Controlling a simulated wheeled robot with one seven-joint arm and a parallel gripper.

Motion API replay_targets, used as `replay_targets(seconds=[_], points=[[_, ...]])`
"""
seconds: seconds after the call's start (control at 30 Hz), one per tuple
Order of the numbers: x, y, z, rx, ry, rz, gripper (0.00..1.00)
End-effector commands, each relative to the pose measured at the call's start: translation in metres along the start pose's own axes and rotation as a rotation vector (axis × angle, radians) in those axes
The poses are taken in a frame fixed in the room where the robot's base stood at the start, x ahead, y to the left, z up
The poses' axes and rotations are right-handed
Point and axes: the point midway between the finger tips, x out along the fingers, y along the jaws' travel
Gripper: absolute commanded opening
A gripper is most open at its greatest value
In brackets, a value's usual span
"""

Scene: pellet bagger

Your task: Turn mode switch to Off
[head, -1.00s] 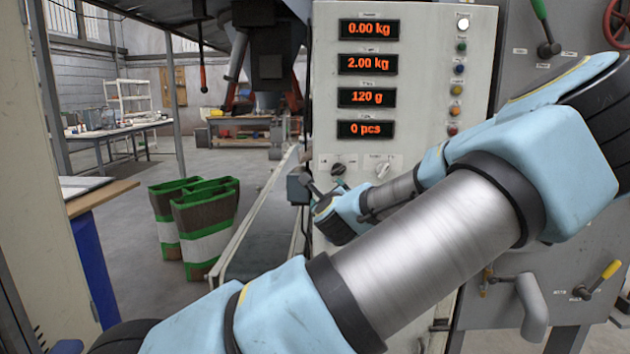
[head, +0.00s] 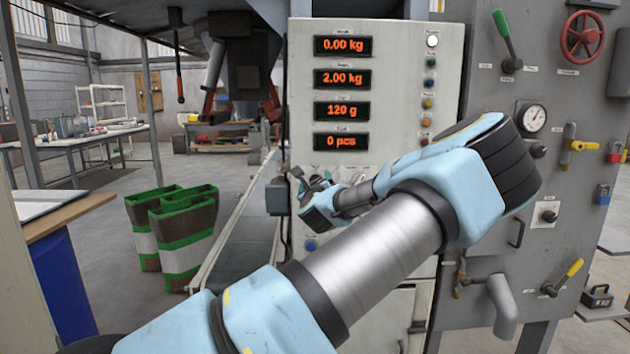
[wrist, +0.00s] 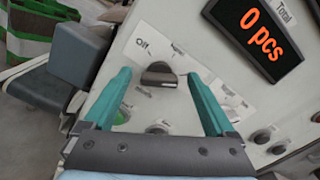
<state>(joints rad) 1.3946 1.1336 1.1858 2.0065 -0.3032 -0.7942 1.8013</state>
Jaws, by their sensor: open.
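The mode switch (wrist: 160,75) is a dark grey knob with a raised grip bar on a white plate, seen in the wrist view. An "Off" label (wrist: 143,45) is at its upper left; other labels around it are too small to read. I cannot tell which label the knob points at. My gripper (wrist: 158,72) is open, with one teal finger on each side of the knob; contact is not clear. In the head view my gripper (head: 314,183) is at the lower part of the panel and, with my arm, hides the switch.
The control cabinet (head: 301,100) carries red-lit displays (head: 342,78) and a column of buttons. A grey box (head: 279,196) juts out left of the gripper, also in the wrist view (wrist: 78,55). A conveyor (head: 240,235) and green-brown bags (head: 185,240) stand left.

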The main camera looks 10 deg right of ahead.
Motion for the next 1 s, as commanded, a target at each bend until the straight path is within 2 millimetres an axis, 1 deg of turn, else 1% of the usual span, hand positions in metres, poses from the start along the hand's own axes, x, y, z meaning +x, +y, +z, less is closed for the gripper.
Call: replay_targets(seconds=[0.3,1.0], points=[[0.0024,0.0003,-0.0007,-0.001,0.001,0.001,0.9],[0.0022,0.0004,-0.0004,-0.001,0.001,0.001,0.11]])
